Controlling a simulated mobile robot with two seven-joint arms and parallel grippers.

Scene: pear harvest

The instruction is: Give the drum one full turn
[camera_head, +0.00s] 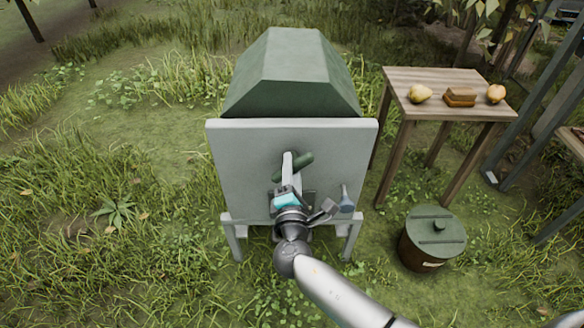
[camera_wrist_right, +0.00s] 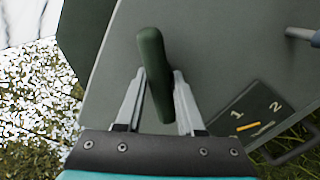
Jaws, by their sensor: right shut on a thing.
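The drum (camera_head: 292,70) is a dark green faceted body behind a pale grey upright panel (camera_head: 235,150) on short legs. A dark green handle (camera_head: 300,164) sticks out at the panel's front. My right gripper (camera_head: 290,172) is at this handle, and its arm comes in from the bottom. In the right wrist view the handle (camera_wrist_right: 151,60) stands between the two metal fingers (camera_wrist_right: 158,95), which are shut on it. The handle's lower end reaches down between the fingers. My left gripper is in neither view.
A small lever (camera_head: 346,200) sits at the panel's lower right. A plate marked 1 and 2 (camera_wrist_right: 255,115) shows in the right wrist view. A wooden table (camera_head: 430,80) with fruit and a brown block stands at right. A lidded bucket (camera_head: 432,240) stands on the grass below it. The left is open grass.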

